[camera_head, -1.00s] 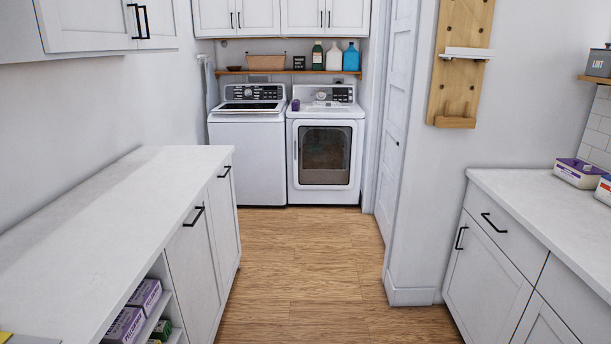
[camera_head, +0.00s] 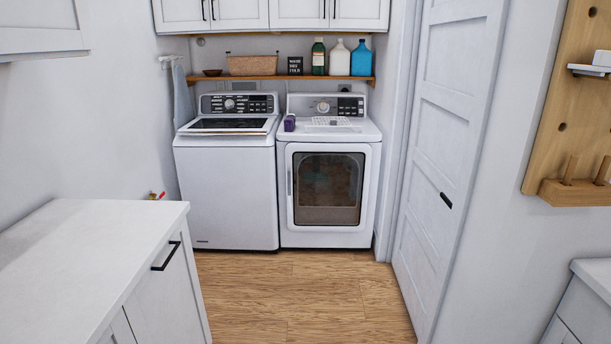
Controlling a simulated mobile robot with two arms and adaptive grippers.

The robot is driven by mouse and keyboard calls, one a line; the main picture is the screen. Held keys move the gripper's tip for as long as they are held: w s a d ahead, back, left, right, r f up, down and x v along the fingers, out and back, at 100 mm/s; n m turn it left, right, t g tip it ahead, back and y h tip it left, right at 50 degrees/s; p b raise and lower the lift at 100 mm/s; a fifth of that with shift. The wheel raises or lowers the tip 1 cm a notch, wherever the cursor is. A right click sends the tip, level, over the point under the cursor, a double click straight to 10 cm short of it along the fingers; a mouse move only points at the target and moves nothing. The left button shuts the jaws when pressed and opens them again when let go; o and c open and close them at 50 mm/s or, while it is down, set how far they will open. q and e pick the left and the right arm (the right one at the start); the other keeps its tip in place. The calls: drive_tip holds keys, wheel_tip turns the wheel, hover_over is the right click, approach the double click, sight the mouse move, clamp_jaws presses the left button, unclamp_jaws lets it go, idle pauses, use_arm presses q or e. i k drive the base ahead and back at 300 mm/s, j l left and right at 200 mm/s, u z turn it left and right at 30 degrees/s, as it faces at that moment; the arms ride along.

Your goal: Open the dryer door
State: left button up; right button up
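The white dryer (camera_head: 369,185) stands on the right of the pair against the back wall. Its front door (camera_head: 328,190) has a dark window and looks shut. A vertical handle (camera_head: 290,182) shows at the door's left edge. Something vague shows behind the glass. Neither of my grippers is in view.
The top-loading washer (camera_head: 226,190) stands left of the dryer. A white counter (camera_head: 75,245) takes up the left foreground. A white panelled door (camera_head: 447,140) is on the right. Wood floor (camera_head: 300,295) in front of the machines is clear. A purple item (camera_head: 289,123) sits on the dryer.

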sight(327, 185)
drive_tip(key=i, duration=2.35)
